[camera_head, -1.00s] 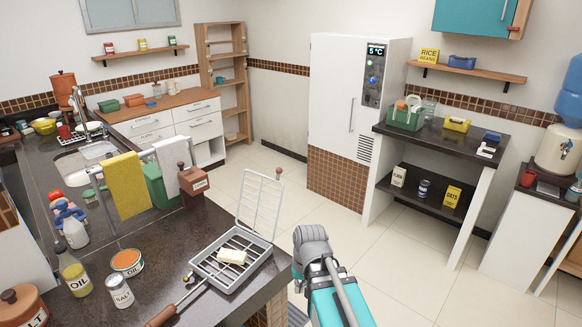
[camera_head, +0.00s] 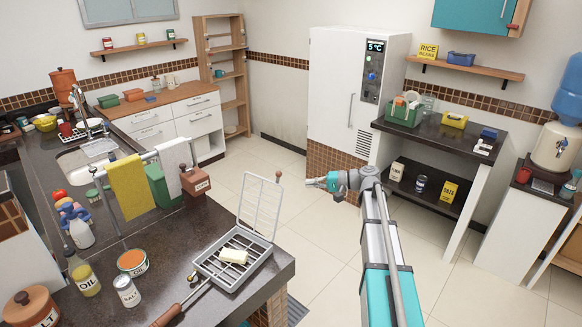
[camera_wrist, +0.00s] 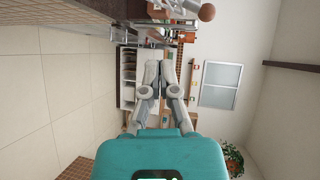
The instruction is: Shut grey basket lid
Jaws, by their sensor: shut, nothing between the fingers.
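The grey grill basket (camera_head: 232,271) lies on the dark counter near its right front corner, its wire tray holding a pale block (camera_head: 233,256). Its wire lid (camera_head: 262,208) stands open, upright at the back edge of the tray, with a small brown knob (camera_head: 278,174) at its top. A long handle with a wooden grip (camera_head: 167,315) points to the lower left. My gripper (camera_head: 309,184) is to the right of the lid, apart from it, over the floor. It is shut and empty. In the wrist view my gripper's fingers (camera_wrist: 157,93) meet, and a brown ball (camera_wrist: 206,12) shows at the top.
A brown box (camera_head: 194,190), a rail with a yellow towel (camera_head: 128,187) and a white towel stand behind the basket. Open floor lies right of the counter.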

